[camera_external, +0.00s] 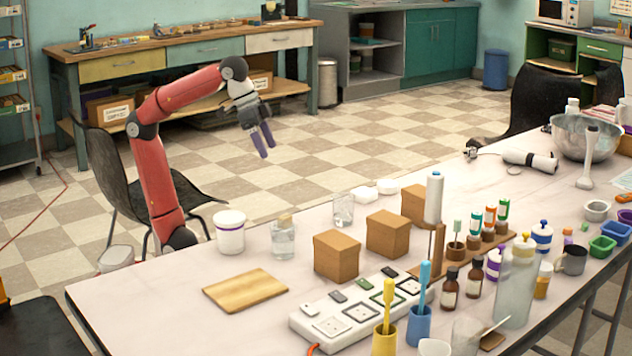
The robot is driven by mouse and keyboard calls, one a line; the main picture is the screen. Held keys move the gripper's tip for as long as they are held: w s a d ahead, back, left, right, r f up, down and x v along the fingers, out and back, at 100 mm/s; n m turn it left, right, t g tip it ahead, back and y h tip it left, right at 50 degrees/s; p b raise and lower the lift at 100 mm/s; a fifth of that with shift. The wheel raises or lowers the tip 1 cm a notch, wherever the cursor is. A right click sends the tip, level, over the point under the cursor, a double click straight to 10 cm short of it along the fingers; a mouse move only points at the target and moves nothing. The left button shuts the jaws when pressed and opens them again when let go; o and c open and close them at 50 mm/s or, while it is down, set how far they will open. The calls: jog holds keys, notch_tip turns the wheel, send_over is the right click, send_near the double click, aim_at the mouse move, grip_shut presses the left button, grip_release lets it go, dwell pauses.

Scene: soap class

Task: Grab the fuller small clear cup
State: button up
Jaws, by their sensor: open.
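A small clear cup (343,211) stands on the table behind the cardboard boxes; I cannot tell how full it is. A clear jar-like vessel (283,241) stands to its left, with clear liquid low in it and a tan top. Another clear cup (465,336) stands at the table's front edge, partly cut off by the frame; its fill is unclear. My gripper (263,144) is open and empty, its purple-grey fingers pointing down, raised above and behind the clear jar, apart from all the cups.
A white tub (229,232) stands left of the jar. A wooden board (245,290) lies in front of them. Brown boxes (337,255) and a power strip (362,308) crowd the middle. Bottles and a tall white cylinder (433,198) stand right. The table's left front corner is clear.

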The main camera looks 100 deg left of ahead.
jog(key=w+d+g+b, duration=0.15)
jog(key=w+d, duration=0.45)
jog(key=d, duration=0.7)
jog(key=b, duration=0.2)
send_near(285, 239)
jog(key=a, duration=0.2)
jog(key=shift+m+y, duration=0.3)
jog(key=x, duration=0.4)
jog(key=b+x, duration=0.1)
jog(key=x, duration=0.2)
jog(key=s+b+x, duration=0.1)
jog(key=x, duration=0.3)
jog(key=shift+w+a+f, duration=0.1)
jog(key=shift+w+f, duration=0.05)
jog(key=shift+f, duration=0.25)
jog(key=shift+c, duration=0.4)
jog(key=c, duration=1)
jog(key=shift+r, duration=0.2)
